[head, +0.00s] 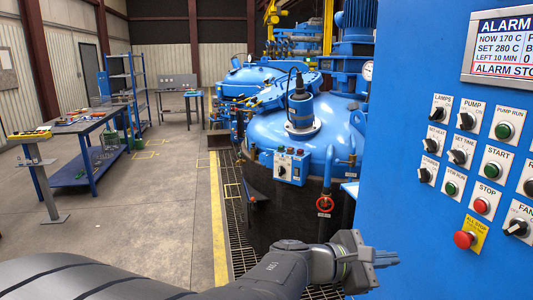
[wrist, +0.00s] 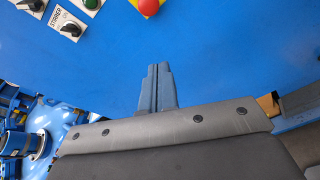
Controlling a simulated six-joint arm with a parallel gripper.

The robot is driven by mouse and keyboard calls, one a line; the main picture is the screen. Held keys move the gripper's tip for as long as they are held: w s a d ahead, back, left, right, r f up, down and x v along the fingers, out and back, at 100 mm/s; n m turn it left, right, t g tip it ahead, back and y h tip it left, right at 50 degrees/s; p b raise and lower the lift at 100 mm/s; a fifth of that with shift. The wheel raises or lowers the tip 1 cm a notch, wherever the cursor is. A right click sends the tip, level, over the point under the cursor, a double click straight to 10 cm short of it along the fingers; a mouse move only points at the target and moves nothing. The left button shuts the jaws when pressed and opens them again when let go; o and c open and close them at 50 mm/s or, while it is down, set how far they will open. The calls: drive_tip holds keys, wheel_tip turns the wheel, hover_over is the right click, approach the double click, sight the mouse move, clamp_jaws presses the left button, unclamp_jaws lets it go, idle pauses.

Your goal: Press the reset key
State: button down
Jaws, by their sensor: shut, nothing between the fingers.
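The blue control panel (head: 410,215) stands at the right. A label cut off by the right edge of the head view starts with R; only a sliver of its control shows below it, so I cannot confirm it as the reset key. My gripper (head: 386,258) is shut and empty, low and left of the panel's controls. In the wrist view its fingertips (wrist: 158,68) are together in front of bare blue panel, below the red all-stop button (wrist: 148,6). I cannot tell whether they touch the panel.
The alarm display (head: 505,48) is at the panel's top right. Nearby controls include the green start button (head: 493,170), red stop button (head: 481,206), all-stop button (head: 464,240) and fan switch (head: 516,228). A workbench (head: 85,125) is far left.

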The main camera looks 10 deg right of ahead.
drive_tip(key=s+d+f+m+t+y, duration=0.1)
drive_tip(key=s+d+m+t+y, duration=0.1)
drive_tip(key=d+m+t+y, duration=0.5)
drive_tip(key=s+r+m+t+h, duration=0.3)
drive_tip(key=s+r+m, duration=0.1)
drive_tip(key=r, duration=0.5)
drive_tip(key=s+r+m+t+h, duration=0.3)
drive_tip(key=s+r+m+t, duration=0.1)
drive_tip(key=r, duration=0.5)
drive_tip(key=shift+d+m+h, duration=0.2)
drive_tip(key=shift+m+h, duration=0.2)
drive_tip(key=shift+m, duration=0.5)
drive_tip(key=shift+f, duration=0.1)
drive_tip(key=shift+d, duration=4.45)
drive_tip(key=shift+d, duration=0.4)
